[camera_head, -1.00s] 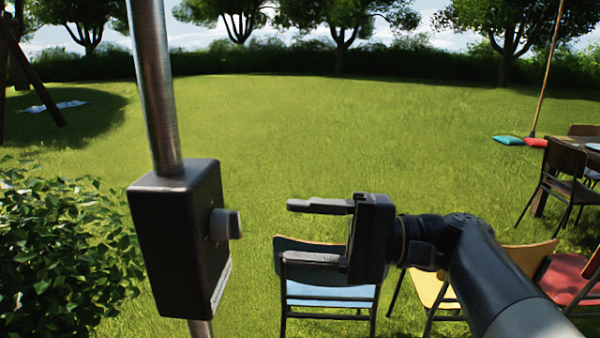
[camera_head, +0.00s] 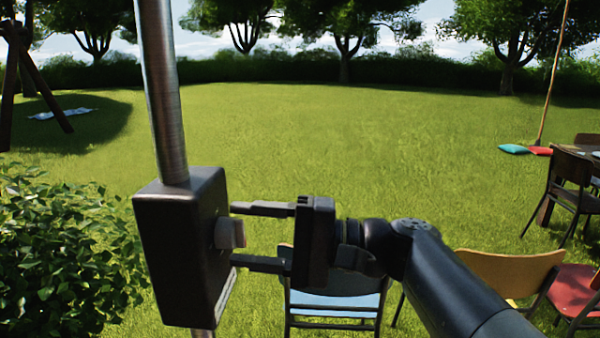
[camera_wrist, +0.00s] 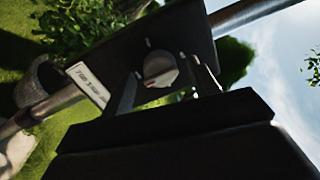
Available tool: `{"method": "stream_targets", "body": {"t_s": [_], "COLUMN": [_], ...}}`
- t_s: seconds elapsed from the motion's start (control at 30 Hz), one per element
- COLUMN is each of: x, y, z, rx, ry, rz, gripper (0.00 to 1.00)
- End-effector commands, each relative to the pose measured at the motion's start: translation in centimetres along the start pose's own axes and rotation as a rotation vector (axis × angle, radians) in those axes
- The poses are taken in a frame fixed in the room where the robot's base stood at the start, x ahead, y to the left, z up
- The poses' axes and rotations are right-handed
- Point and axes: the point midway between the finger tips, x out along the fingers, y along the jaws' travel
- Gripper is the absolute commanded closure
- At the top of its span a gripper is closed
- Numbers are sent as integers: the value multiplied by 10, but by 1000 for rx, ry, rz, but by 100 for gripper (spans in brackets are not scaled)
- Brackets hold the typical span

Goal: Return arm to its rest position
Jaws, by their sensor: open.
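My gripper (camera_head: 236,237) is open in the head view, with its two fingers pointing left at a black box (camera_head: 182,245) on a metal pole (camera_head: 162,90). A grey knob (camera_head: 230,234) sticks out of the box's right face. The fingertips lie above and below the knob in the picture, with nothing seen clamped between them. In the wrist view the knob (camera_wrist: 160,69) appears between the two fingers, and a white label shows on the box (camera_wrist: 165,35). I cannot tell whether the fingers touch the knob.
A blue-seated chair (camera_head: 335,303) stands below my gripper. A yellow chair (camera_head: 510,275) and a red chair (camera_head: 572,290) are at the lower right. A leafy bush (camera_head: 65,245) is left of the box. Open lawn (camera_head: 330,140) lies behind.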

Motion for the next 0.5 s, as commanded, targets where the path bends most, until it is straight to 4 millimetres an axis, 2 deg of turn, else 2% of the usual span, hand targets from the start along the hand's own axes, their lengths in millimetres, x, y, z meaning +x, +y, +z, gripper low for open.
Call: {"method": "stream_targets", "body": {"t_s": [0.27,0.5], "x": [-6,-32], "y": [0,0], "z": [-1,-1], "rx": [0,0], "ry": [2,5], "rz": [0,1], "gripper": [43,43]}}
